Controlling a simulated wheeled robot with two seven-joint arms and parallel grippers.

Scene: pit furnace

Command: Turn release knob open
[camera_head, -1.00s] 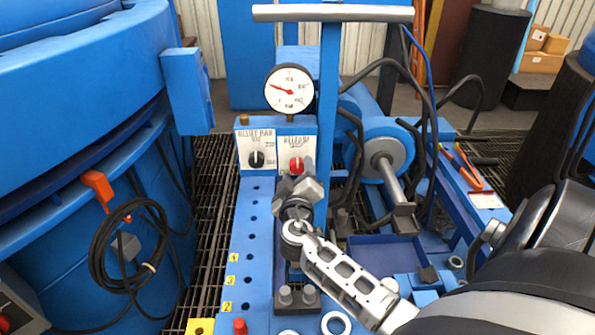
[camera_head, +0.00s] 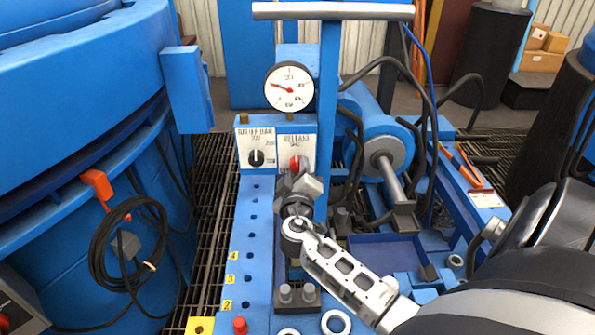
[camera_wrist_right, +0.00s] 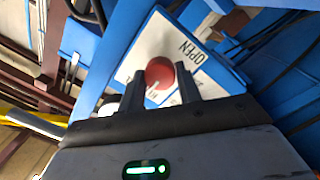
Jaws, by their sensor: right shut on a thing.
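The red release knob (camera_head: 295,163) sits on a white "RELEASE" plate (camera_head: 299,142) at the front of the blue block, under the gauge. My right gripper (camera_head: 298,176) reaches up to it from below and partly covers it. In the right wrist view, the red knob (camera_wrist_right: 160,72) lies between the two dark fingers of my right gripper (camera_wrist_right: 160,90), which are shut on it. My left gripper is not in view.
A black relief knob (camera_head: 256,158) sits on a plate left of the release knob. A round gauge (camera_head: 290,87) stands above, its needle pointing left. A blue post (camera_head: 330,110) with a grey crossbar (camera_head: 333,12) rises close right of the knob. Black hoses run further right.

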